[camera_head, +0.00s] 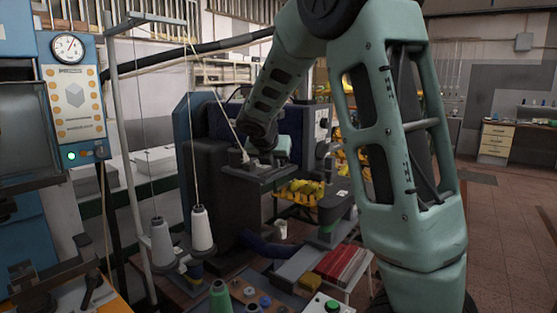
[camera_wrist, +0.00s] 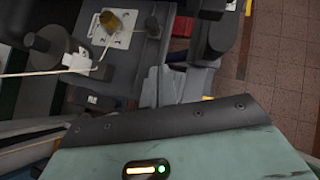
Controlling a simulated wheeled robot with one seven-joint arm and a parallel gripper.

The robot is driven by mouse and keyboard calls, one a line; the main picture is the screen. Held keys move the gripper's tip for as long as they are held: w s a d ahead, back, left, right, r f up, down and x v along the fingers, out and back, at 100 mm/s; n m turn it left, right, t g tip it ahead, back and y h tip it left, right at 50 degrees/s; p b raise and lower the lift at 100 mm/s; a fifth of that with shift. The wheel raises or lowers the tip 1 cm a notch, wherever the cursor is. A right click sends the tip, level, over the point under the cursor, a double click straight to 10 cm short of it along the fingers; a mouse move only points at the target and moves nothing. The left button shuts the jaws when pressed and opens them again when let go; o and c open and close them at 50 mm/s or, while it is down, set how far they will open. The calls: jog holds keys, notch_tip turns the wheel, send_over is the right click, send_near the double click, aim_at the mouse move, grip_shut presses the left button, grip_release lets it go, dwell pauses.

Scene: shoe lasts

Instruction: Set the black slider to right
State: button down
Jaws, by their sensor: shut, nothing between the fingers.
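My gripper (camera_wrist: 182,82) shows in the wrist view as grey fingers beyond the dark edge of my teal wrist. The fingers are together and hold nothing. In the head view my wrist reaches to the sewing machine (camera_head: 245,176), and the fingertips are hard to make out there. In the wrist view a small dark upright piece (camera_wrist: 153,28) stands on the machine's dark top, just beyond the fingers. It may be the black slider, but I cannot tell for sure, nor which side it is set to. I cannot tell whether the fingers touch it.
A pale plate with an amber knob (camera_wrist: 110,24) and a dark round part (camera_wrist: 48,42) with a thread lie left of the fingers. White thread cones (camera_head: 202,229) stand on a rack at left in the head view. Open tiled floor (camera_head: 510,230) lies at right.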

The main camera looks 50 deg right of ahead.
aim_at(287, 169)
jog(key=shift+w+d+f+p, duration=0.2)
jog(key=shift+w+d+p, duration=0.2)
jog(key=shift+d, duration=0.4)
jog(key=shift+w+d+f+p, duration=0.3)
jog(key=shift+w+d, duration=0.1)
jog(key=shift+d, duration=0.4)
jog(key=shift+w+d+f+p, duration=0.15)
jog(key=shift+w+d+p, duration=0.25)
jog(key=shift+d, duration=0.4)
jog(key=shift+d, duration=0.1)
jog(key=d+p, duration=0.1)
jog(key=d, duration=0.1)
jog(key=d+p, duration=0.1)
jog(key=shift+w+d+r+p, duration=0.15)
jog(key=shift+d+r+p, duration=0.05)
jog(key=shift+d+p, duration=0.15)
jog(key=shift+d+f, duration=0.15)
jog(key=shift+d, duration=0.25)
